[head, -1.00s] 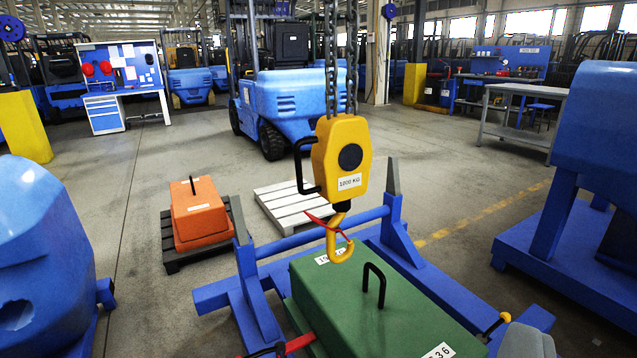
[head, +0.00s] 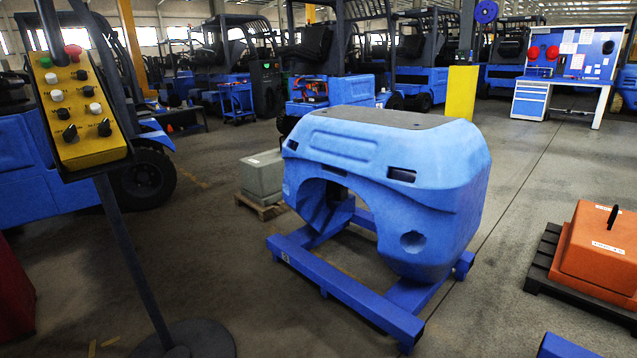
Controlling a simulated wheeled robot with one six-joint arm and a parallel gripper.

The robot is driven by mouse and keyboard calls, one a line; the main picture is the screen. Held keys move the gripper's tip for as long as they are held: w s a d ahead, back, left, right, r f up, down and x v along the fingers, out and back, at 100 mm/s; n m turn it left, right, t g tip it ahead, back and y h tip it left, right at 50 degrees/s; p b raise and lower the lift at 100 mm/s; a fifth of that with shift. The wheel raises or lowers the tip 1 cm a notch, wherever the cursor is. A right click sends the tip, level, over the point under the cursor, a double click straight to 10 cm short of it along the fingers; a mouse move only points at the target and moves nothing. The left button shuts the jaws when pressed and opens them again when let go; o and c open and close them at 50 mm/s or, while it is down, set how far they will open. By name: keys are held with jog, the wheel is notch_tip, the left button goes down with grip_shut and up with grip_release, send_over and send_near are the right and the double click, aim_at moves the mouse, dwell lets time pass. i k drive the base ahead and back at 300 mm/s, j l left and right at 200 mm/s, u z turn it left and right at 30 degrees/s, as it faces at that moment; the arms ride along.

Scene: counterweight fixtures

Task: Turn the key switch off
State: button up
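A yellow control panel (head: 77,105) in a black housing stands on a thin post at the left. It carries a red mushroom button (head: 72,51), a green button (head: 45,62), several white buttons and several black knobs. Two larger black knobs sit low on the panel, one at the lower left (head: 70,133) and one at the lower right (head: 104,127). The labels are too small to read, so I cannot tell which control is the key switch or how it is set. My gripper is not in view.
The panel's round dark base (head: 205,340) stands on the floor. A large blue counterweight (head: 400,190) on a blue frame (head: 345,290) fills the middle. An orange block (head: 597,250) sits on a dark pallet at the right. Floor between the post and frame is open.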

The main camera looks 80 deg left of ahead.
aim_at(70, 135)
jog(key=u, duration=3.55)
